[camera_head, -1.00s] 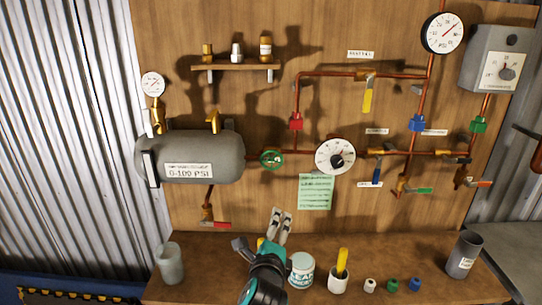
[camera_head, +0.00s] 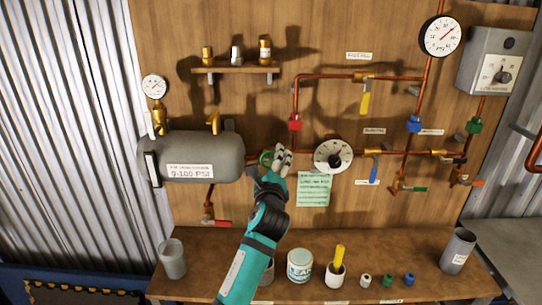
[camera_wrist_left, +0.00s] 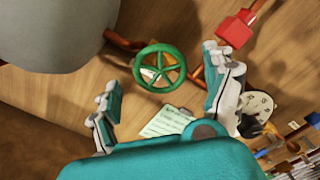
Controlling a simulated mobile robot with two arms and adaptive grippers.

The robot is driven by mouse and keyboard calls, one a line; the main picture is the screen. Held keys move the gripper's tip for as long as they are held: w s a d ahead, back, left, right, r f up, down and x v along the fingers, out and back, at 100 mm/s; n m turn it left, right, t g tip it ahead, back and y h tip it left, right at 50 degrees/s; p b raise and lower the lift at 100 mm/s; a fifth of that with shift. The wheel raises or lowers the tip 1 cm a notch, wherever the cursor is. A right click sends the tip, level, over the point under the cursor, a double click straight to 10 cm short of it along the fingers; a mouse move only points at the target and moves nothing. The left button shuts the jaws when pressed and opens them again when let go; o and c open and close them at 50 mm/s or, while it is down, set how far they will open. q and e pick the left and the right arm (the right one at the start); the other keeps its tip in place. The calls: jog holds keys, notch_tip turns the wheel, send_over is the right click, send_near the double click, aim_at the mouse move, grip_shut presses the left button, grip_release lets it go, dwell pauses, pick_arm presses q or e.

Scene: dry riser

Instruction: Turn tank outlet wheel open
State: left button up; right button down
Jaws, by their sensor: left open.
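The green tank outlet wheel (camera_head: 266,157) sits on the copper pipe just right of the grey tank (camera_head: 190,157). In the head view my left gripper (camera_head: 284,158) is at the wheel's right side and partly covers it. In the left wrist view the whole wheel (camera_wrist_left: 159,68) shows, with spokes and a ring rim, ahead of the open fingers (camera_wrist_left: 165,85). Nothing is between the fingers close to me. I cannot tell from the head view whether a finger touches the rim. My right gripper is not in view.
A white dial (camera_head: 333,156) is close right of the wheel, with a green note (camera_head: 314,189) below it. A red fitting (camera_head: 295,122) is above. The bench below holds a white tub (camera_head: 300,266), cups and small caps.

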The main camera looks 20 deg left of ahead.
aim_at(271, 161)
pick_arm(q)
jog(key=shift+x, duration=1.8)
jog(key=c, duration=1.1)
